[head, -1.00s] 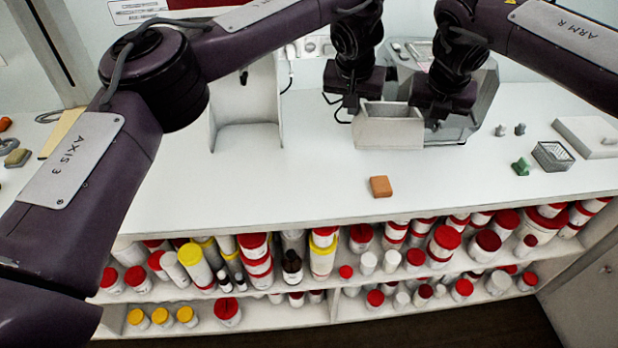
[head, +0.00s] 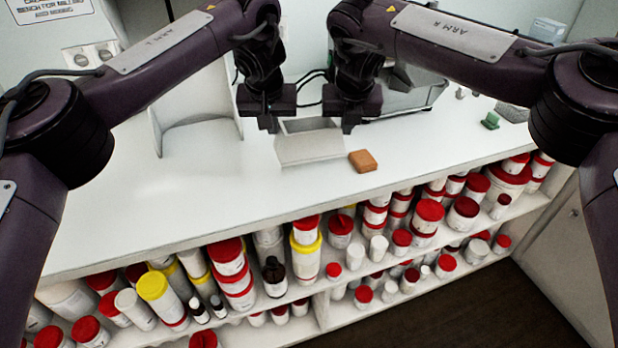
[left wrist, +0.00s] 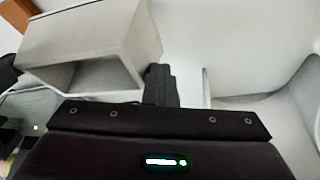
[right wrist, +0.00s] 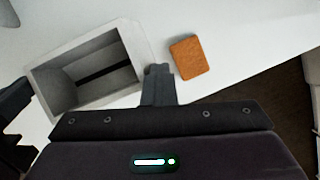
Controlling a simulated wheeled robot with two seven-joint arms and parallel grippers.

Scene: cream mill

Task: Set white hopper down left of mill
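The white hopper (head: 308,150) is a pale, open-topped box with sloping walls. It is between my two grippers, in front and to the left of the grey mill (head: 412,98), which my right arm partly hides. My left gripper (head: 268,124) is at the hopper's left end and my right gripper (head: 347,124) at its right end, fingers closed against the ends. The hopper's open mouth shows in the left wrist view (left wrist: 95,45) and the right wrist view (right wrist: 90,72). I cannot tell whether its underside touches the bench.
An orange-brown block (head: 362,161) lies on the white bench (head: 160,205) just right of the hopper. A white upright guard (head: 197,115) stands at the back left. The bench's left front is clear. Shelves of lidded jars (head: 230,258) are below. A green item (head: 490,121) lies far right.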

